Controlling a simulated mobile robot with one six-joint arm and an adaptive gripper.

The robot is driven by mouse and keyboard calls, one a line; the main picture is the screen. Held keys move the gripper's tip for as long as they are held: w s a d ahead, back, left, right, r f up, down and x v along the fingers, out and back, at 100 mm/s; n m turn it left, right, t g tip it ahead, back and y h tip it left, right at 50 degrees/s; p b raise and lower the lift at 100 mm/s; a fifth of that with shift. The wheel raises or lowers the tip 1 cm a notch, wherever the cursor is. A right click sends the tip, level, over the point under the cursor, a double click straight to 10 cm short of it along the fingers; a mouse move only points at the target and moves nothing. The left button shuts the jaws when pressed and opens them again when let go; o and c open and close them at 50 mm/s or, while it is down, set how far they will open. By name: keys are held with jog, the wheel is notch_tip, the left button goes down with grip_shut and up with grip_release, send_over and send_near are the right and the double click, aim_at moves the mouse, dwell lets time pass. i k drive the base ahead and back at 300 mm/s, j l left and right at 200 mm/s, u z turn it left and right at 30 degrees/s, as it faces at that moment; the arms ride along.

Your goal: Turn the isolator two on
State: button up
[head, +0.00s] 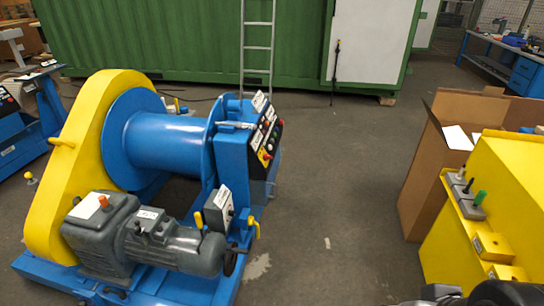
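A blue winch drum (165,140) with a yellow chain guard (75,165) and a grey gearmotor (165,243) stands at the left. A control panel (266,138) with several coloured knobs and buttons is on the blue housing right of the drum. A small grey box (218,209) with a white label is below it, with a yellow lever beside it. The labels are too small to read, so I cannot tell which control is isolator two or its position. My gripper is not recognisable in view; only dark parts, probably of my arm, show at the bottom right edge.
A yellow cabinet (490,215) with grey switch blocks stands at the right, beside an open cardboard box (425,175). A green container (180,50) with a ladder (257,45) is behind. The grey floor (335,190) between winch and cabinet is mostly clear.

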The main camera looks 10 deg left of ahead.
aim_at(266, 156)
jog(key=i+j, duration=0.25)
jog(key=i, duration=0.25)
jog(key=i+j, duration=0.25)
jog(key=i, duration=0.25)
jog(key=i+j, duration=0.25)
jog(key=i, duration=0.2)
jog(key=i+j, duration=0.25)
jog(key=i, duration=0.25)
jog(key=i+j, duration=0.25)
jog(key=i, duration=0.25)
jog(key=u, duration=0.05)
